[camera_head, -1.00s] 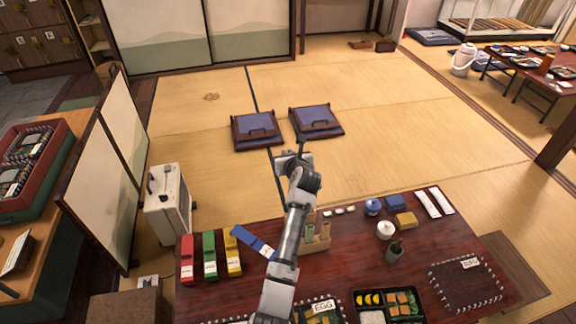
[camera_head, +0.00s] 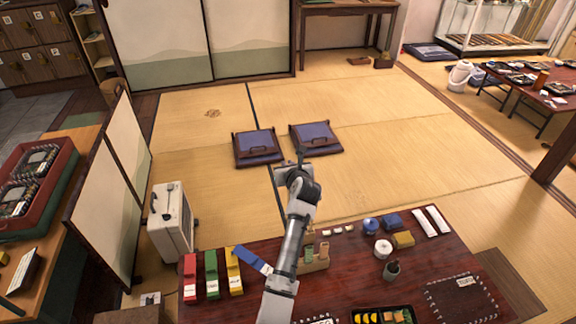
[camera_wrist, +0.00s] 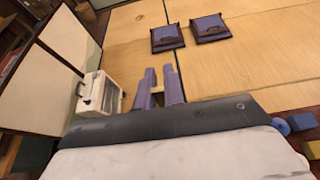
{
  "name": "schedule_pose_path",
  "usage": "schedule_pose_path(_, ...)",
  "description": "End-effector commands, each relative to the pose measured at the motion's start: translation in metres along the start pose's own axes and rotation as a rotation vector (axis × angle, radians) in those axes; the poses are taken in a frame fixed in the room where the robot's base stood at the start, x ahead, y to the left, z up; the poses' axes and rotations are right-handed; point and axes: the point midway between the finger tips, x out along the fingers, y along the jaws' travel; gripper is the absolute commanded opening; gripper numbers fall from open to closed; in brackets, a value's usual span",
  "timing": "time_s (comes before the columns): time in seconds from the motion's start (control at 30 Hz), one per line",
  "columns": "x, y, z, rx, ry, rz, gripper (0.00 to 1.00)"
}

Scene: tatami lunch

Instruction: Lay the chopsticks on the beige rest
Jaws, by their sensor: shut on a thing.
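My gripper shows in the wrist view (camera_wrist: 158,82) as two purple-grey fingers with a narrow gap. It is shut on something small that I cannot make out. In the head view, the end of my arm (camera_head: 301,160) is beyond the table's far edge, in front of the floor cushions. I cannot clearly pick out the chopsticks.
The dark red table (camera_head: 345,285) carries red (camera_head: 190,277), green, yellow and blue cases at left. A wooden holder (camera_head: 316,262), a dark cup (camera_head: 391,271), a white pot (camera_head: 383,248) and white rolled towels (camera_head: 431,220) stand to the right. A white case (camera_head: 170,222) stands on the tatami.

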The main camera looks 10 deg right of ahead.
Motion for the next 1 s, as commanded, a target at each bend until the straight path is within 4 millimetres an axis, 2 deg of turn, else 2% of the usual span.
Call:
schedule_pose_path(0.53, -0.013, 0.000, 0.032, 0.000, 0.000, 0.000, 0.00)
schedule_pose_path(1.0, -0.013, 0.001, 0.031, -0.003, 0.005, 0.006, 0.00)
